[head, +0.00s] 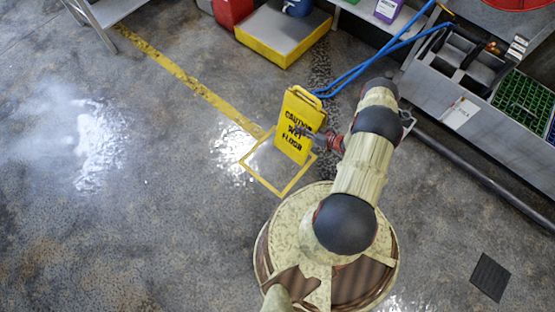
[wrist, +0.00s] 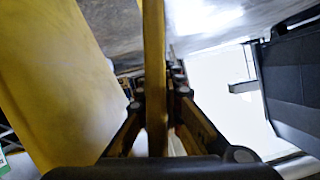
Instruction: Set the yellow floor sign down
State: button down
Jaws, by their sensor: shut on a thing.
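The yellow floor sign (head: 300,128) with black "CAUTION WET FLOOR" lettering is upright in the head view, over or on the far part of a yellow-outlined square (head: 262,181) on the floor. I cannot tell whether its foot touches the floor. My gripper (head: 318,138) is at the sign's right edge. In the wrist view, my gripper (wrist: 158,98) is shut on a thin yellow edge of the sign, which runs between the fingers. A broad yellow panel of the sign (wrist: 60,80) fills the left of that view.
A yellow-edged platform (head: 283,40) stands behind, with a red container (head: 232,12) beside it. Blue hoses (head: 372,66) run behind my arm. A grey bench with a green crate (head: 525,103) is at right. A dark floor grate (head: 490,277) lies lower right. The left floor is open, with shiny patches (head: 98,145).

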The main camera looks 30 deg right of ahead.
jog(key=shift+a+f, duration=0.3)
jog(key=w+a+f+b, duration=0.2)
jog(key=a+f+b, duration=0.4)
jog(key=a+f, duration=0.6)
jog(key=shift+a+f, duration=0.25)
jog(key=shift+a, duration=0.2)
jog(key=c, duration=2.4)
grip_release()
jog(key=shift+f, duration=0.2)
jog(key=o, duration=0.5)
